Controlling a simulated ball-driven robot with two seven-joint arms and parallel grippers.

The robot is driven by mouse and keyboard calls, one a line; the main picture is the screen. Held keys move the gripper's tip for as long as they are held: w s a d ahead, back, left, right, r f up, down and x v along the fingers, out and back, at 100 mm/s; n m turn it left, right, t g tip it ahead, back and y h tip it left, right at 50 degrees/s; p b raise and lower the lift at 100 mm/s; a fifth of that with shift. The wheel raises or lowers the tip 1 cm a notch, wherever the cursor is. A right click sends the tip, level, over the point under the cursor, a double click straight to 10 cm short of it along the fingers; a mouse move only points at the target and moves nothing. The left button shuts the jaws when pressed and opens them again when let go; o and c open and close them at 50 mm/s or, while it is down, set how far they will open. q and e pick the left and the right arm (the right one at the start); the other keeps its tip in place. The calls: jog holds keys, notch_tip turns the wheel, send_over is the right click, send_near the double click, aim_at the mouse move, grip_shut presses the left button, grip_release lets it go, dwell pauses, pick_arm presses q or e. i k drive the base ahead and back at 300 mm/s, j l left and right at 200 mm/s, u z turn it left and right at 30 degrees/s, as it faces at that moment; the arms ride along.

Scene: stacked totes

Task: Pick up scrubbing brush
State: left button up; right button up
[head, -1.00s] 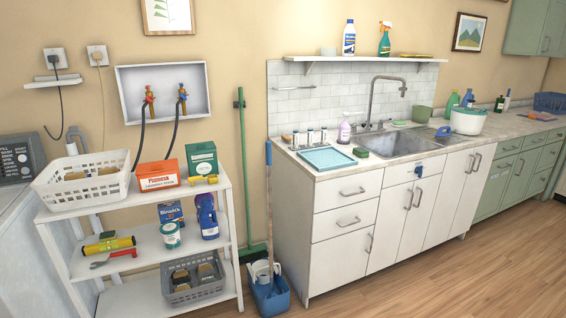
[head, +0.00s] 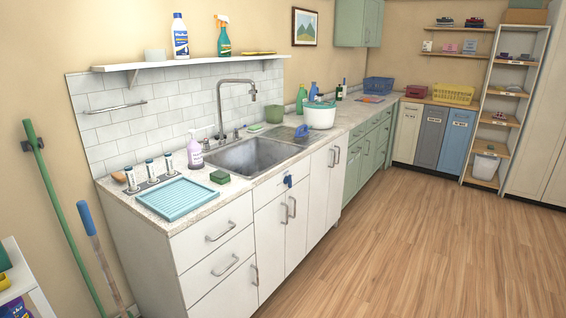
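I cannot pick out the scrubbing brush for certain. A small brown object (head: 118,177) lies at the left back of the counter, too small to identify. A small blue object (head: 301,130) sits beside the sink, by the white pot (head: 320,115); its shape is unclear too. A green sponge-like block (head: 220,177) lies on the counter's front edge, left of the sink (head: 250,155). Neither of my grippers shows in the head view.
A light blue tray (head: 176,199) and several small bottles stand left of the sink, near a pink-white pump bottle (head: 195,155). A wall shelf (head: 190,62) holds bottles. A green pole (head: 62,215) leans at left. The wooden floor (head: 400,245) at right is clear.

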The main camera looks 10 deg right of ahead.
aim_at(298, 134)
jog(key=i+l+z, duration=0.15)
jog(key=i+z, duration=1)
jog(key=i+j, duration=0.05)
